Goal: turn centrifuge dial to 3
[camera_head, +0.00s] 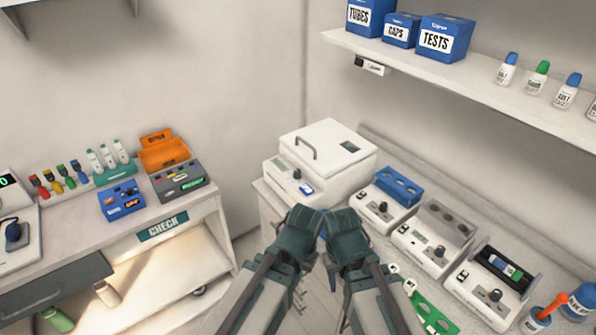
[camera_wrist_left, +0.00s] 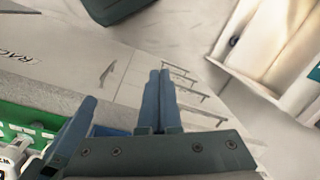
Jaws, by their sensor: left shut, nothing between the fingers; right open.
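The centrifuge is likely the white box (camera_head: 338,140) with a handled lid in the middle of the head view. Its front panel has a small dark dial (camera_head: 297,174) and a blue button (camera_head: 306,188). The number the dial points to is too small to read. My left gripper (camera_head: 301,213) is shut and empty, just in front of and below this panel, apart from the dial. Its closed fingers show in the left wrist view (camera_wrist_left: 160,92). My right gripper (camera_head: 345,215) is open and empty beside it. The grippers hide part of the lower cabinet front.
Several white devices with knobs, such as one with a blue rack (camera_head: 399,185), line the right counter. A green rack (camera_head: 432,318) lies low at right. A shelf (camera_head: 460,75) with blue boxes hangs above. The left bench (camera_head: 85,228) holds tubes and cases.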

